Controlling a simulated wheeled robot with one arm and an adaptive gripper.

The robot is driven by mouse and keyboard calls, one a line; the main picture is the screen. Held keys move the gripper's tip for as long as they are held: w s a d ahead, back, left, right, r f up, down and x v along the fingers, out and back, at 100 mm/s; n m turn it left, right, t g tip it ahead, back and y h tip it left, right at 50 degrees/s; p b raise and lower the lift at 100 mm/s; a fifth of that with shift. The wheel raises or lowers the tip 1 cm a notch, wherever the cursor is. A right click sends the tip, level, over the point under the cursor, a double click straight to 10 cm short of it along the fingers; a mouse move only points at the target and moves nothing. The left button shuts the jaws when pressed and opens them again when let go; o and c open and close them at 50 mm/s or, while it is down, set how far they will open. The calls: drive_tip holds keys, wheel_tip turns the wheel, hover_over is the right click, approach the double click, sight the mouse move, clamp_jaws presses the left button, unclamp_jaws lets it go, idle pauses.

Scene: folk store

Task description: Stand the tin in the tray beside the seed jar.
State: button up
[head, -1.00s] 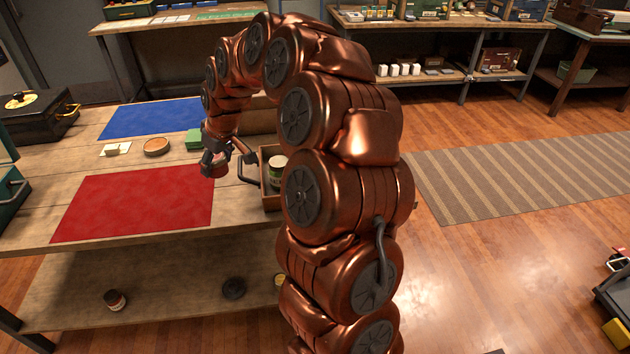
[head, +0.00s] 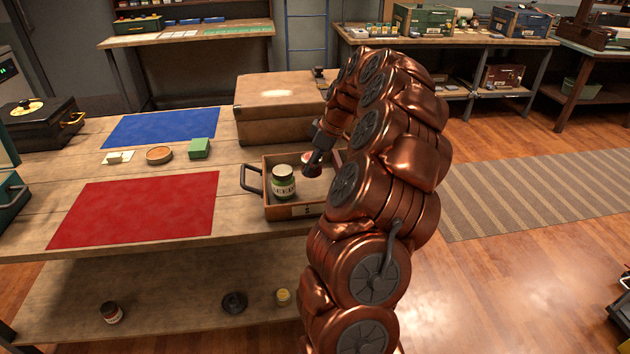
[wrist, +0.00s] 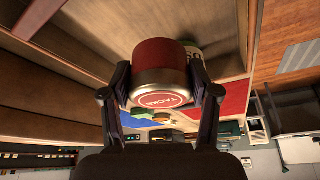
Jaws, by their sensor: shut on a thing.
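My gripper (head: 313,167) is over the right part of the wooden tray (head: 282,211) on the bench. In the wrist view, my gripper (wrist: 161,97) has its two fingers on either side of a red tin (wrist: 160,56) with a metal rim and a label reading TACKS, and is shut on it. In the head view the tin is mostly hidden by my gripper. I cannot tell whether the tin touches the tray floor.
A brown case (head: 275,123) stands right behind the tray. The tray's dark handle (head: 250,180) sticks out left.

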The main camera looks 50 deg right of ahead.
sight(309, 190)
drive_tip(key=shift+f+p, duration=0.45)
drive_tip(key=shift+f, duration=2.7)
drive_tip(key=shift+f, duration=0.2)
drive_tip(key=o, duration=1.2)
drive_tip(key=shift+r, duration=0.1)
